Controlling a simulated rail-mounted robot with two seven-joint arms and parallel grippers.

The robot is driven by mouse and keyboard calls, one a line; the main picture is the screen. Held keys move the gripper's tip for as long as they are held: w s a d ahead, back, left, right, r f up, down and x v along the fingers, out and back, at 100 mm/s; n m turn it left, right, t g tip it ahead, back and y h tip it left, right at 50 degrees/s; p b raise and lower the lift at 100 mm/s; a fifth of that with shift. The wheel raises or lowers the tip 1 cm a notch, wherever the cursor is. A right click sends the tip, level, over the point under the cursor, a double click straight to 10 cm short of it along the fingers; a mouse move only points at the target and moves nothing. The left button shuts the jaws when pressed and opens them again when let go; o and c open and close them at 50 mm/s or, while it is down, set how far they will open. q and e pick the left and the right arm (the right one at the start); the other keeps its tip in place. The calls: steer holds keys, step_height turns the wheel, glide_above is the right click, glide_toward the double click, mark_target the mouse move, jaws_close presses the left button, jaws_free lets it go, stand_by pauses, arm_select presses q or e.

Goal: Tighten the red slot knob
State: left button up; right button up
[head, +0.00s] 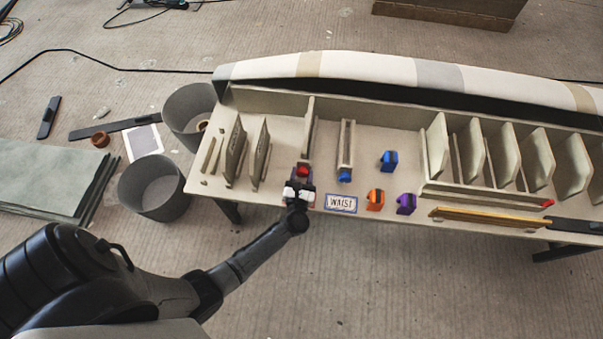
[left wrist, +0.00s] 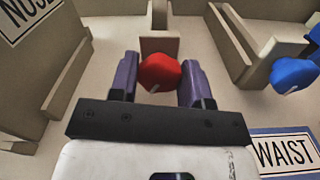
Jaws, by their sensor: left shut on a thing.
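The red slot knob (head: 303,170) sits at the front end of a narrow upright slot holder (head: 309,128) on the beige bench. My left gripper (head: 300,186) is shut on the red knob, reaching in from the bench's front edge. The knob's underside and the finger contacts are hidden. My right gripper is not in view.
A blue knob (head: 345,175) sits on the neighbouring slot, right of my gripper. Loose blue (head: 389,160), orange (head: 376,199) and purple (head: 406,203) pieces stand farther right. A WAIST label (head: 341,203) lies at the front edge. Upright panels (head: 236,150) stand to the left.

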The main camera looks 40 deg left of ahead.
arm_select(q)
steer(key=shift+m, duration=0.5)
steer(key=o, duration=0.9)
steer(key=p+v, duration=0.2)
steer(key=v, duration=1.2)
steer(key=shift+w, duration=0.1)
steer(key=shift+w, duration=0.1)
